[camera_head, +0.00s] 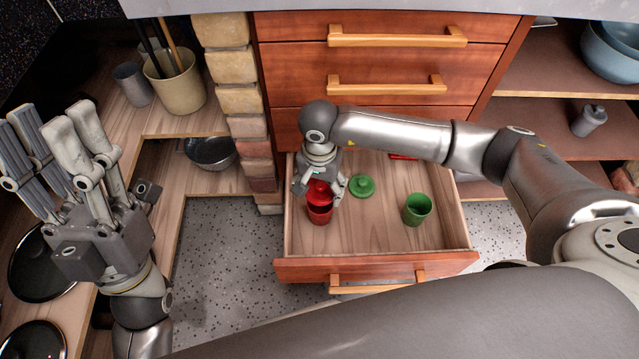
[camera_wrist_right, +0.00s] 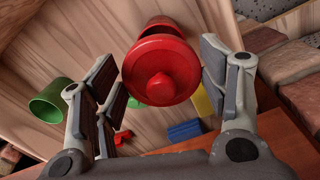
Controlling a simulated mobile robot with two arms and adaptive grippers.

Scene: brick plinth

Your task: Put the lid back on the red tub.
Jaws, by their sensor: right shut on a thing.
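The red lid (camera_head: 318,188) is held between the fingers of my right gripper (camera_head: 322,190), over the drawer's left part. In the right wrist view the lid (camera_wrist_right: 160,82) shows its round knob, with fingers on both sides. The red tub (camera_head: 320,214) stands upright in the drawer just below the lid. Part of the tub (camera_wrist_right: 165,24) shows behind the lid in the wrist view; the lid appears offset from it and hides much of its mouth. Whether they touch is unclear. My left gripper (camera_head: 62,140) is raised at the left, open and empty, away from the drawer.
The open drawer (camera_head: 375,268) also holds a green lid (camera_head: 362,187) and a green tub (camera_head: 417,209). Blue (camera_wrist_right: 185,131) and yellow (camera_wrist_right: 201,101) pieces show in the wrist view. A brick pillar (camera_head: 238,100) stands left of the drawer. The drawer's front middle is clear.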

